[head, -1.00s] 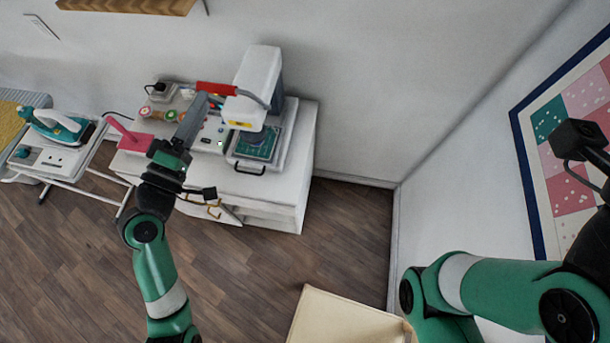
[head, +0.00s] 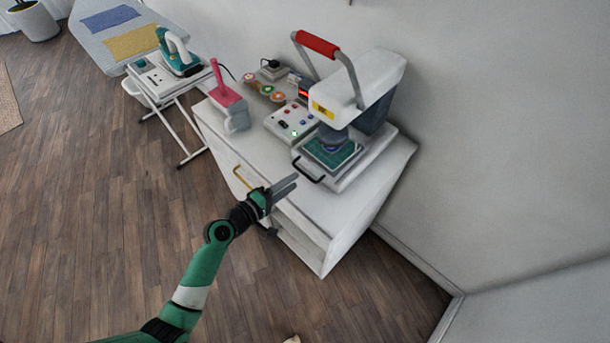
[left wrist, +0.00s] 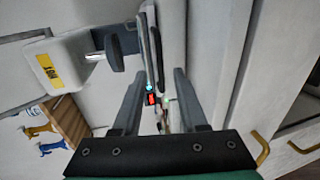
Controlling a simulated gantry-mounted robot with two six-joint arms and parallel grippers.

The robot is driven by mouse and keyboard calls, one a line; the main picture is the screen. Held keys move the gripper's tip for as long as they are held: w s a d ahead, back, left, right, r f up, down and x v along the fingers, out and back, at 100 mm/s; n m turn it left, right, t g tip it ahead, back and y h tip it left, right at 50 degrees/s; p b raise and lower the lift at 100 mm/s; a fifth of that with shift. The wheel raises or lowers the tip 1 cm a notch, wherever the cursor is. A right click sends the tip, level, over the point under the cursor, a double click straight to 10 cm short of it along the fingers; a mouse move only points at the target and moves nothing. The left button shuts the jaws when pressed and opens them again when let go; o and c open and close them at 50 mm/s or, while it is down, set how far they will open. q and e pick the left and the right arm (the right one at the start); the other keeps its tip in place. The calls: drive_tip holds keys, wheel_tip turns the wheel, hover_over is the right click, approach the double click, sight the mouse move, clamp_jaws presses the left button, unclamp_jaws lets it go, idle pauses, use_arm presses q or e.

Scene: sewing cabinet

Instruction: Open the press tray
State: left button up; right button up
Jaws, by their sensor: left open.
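The white heat press (head: 365,85) stands on the cabinet, its lever with the red grip (head: 317,44) sticking up. Its press tray (head: 342,172) lies under the head with a green pad (head: 332,152) and a dark handle (head: 307,172) at the front. My left gripper (head: 295,182) is open and empty, its fingertips close to the handle. In the left wrist view the gripper (left wrist: 159,72) has a dark bar, seemingly the handle (left wrist: 157,62), in the gap ahead of its fingers. Contact cannot be told. My right gripper is out of view.
The white cabinet (head: 300,225) has gold handles (head: 243,177) on its front. An iron (head: 180,55) sits on a side stand. The floor in front is clear.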

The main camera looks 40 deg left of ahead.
sight(305, 173)
use_arm(q)
drive_tip(key=b+x, duration=0.1)
drive_tip(key=x, duration=0.5)
drive_tip(key=shift+w, duration=0.15)
clamp_jaws()
idle(1.1)
